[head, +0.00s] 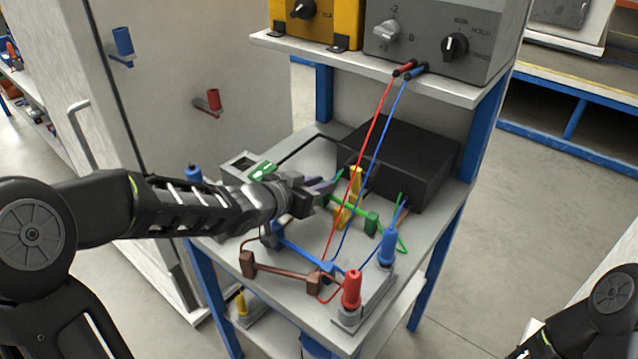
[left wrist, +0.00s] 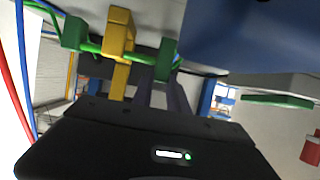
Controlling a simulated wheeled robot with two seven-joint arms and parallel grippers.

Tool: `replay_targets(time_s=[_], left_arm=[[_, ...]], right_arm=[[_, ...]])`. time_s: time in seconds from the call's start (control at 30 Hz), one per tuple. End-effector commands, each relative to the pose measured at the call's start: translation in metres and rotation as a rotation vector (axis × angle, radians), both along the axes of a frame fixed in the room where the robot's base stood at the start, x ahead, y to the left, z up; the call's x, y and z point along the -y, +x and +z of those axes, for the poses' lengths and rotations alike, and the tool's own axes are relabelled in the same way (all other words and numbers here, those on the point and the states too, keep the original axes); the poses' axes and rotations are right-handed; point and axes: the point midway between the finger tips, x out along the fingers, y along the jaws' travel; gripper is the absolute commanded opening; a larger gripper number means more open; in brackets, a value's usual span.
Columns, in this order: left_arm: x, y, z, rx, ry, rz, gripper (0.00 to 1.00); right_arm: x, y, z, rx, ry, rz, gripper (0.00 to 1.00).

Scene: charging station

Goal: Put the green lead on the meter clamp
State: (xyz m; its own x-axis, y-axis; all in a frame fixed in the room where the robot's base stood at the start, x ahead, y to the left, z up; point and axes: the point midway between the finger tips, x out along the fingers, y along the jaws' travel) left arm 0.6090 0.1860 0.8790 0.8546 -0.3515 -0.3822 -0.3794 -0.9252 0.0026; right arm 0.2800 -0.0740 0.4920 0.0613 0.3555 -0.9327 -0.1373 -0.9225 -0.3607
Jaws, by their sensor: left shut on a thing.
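The green lead (head: 346,212) lies across the yellow lead (head: 355,182) on the bench, in front of the black box. One green end block (head: 372,222) is free at its right end. My left gripper (head: 318,190) reaches in from the left, shut at the green lead's other end. In the left wrist view my left gripper (left wrist: 162,92) has its fingers close together at the near green block (left wrist: 167,58), beside the yellow block (left wrist: 118,35). The far green block (left wrist: 75,32) shows at upper left. I cannot tell which fixture is the meter clamp. My right gripper is out of view.
A black box (head: 400,160) stands at the bench's back. Red (head: 352,290) and blue (head: 388,248) posts stand at the right front. Brown (head: 282,272) and blue (head: 300,252) leads lie in front. Red and blue wires hang from the grey meter (head: 430,45) above.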

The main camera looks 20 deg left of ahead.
Motion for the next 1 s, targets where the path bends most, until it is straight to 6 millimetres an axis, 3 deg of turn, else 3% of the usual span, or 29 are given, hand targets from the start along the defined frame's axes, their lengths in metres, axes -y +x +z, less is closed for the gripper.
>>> replay_targets(time_s=[0.5,0.53,0.83,1.0], left_arm=[[-0.0001,0.0,-0.0081,0.0,0.0,0.0,0.0],[-0.0001,0.0,-0.0081,0.0,0.0,0.0,0.2],[-0.0001,0.0,-0.0081,0.0,0.0,0.0,0.45],[-0.0002,0.0,-0.0082,0.0,0.0,0.0,0.45]], right_arm=[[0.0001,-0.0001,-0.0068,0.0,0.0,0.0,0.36],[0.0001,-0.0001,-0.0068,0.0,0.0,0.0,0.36],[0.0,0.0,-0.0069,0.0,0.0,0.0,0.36],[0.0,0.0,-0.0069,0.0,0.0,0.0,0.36]])
